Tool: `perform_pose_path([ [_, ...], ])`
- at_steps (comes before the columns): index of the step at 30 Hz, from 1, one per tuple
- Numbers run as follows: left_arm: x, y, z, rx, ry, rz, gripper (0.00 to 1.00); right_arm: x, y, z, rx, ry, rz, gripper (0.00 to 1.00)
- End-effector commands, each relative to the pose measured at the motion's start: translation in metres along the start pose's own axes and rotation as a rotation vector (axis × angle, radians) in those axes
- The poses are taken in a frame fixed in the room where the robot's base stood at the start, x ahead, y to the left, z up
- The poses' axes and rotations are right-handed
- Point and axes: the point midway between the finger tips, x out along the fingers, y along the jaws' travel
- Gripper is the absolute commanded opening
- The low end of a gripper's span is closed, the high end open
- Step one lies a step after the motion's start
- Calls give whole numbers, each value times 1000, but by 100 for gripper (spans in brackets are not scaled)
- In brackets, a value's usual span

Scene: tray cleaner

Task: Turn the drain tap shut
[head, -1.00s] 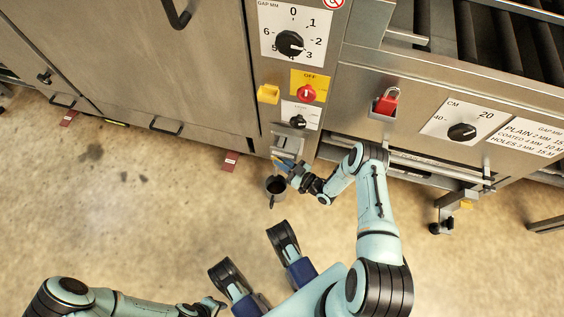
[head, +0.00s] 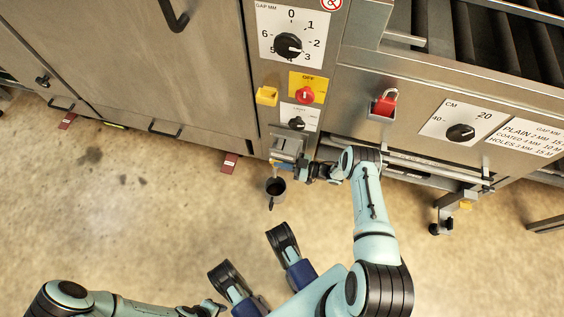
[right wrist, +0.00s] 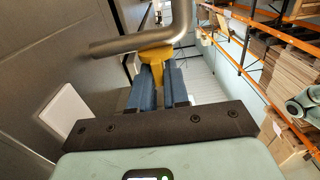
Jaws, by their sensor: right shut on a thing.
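The drain tap shows in the right wrist view as a bent steel pipe (right wrist: 150,42) with a yellow lever (right wrist: 156,57). My right gripper (right wrist: 157,85) is shut on the yellow lever, which stands between its blue fingers. In the head view my right gripper (head: 296,170) is at the foot of the machine, just below the control panel, and mostly hides the tap. A dark cup (head: 276,187) is on the floor below the tap area. My left gripper (head: 208,308) is at the bottom edge, away from the machine, and its jaws are too unclear to judge.
The steel machine front rises behind, with a gap dial (head: 288,46), a red switch (head: 305,95), a small black knob (head: 297,123) and a red padlock (head: 385,103). A red tag (head: 230,162) lies at the machine's foot. The floor to the left is clear.

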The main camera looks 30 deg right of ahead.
Motion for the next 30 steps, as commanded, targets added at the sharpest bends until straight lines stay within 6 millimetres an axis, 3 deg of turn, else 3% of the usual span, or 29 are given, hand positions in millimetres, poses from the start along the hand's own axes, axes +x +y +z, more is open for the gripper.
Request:
perform_pose_path([
  [1, 0, 0, 0, 0, 0, 0, 43, -1, 1, 0, -2, -2, 3, 0],
  [2, 0, 0, 0, 0, 0, 0, 43, -1, 1, 0, -2, -2, 3, 25],
  [3, 0, 0, 0, 0, 0, 0, 43, -1, 1, 0, -2, -2, 3, 36],
  [17, 0, 0, 0, 0, 0, 0, 43, 0, -1, 0, 3, 2, 58, 36],
  [26, 0, 0, 0, 0, 0, 0, 43, 2, -11, 0, 10, 1, 373, 36],
  [30, -6, 0, 3, 0, -1, -1, 43, -24, -19, 0, 1, -5, 401, 36],
])
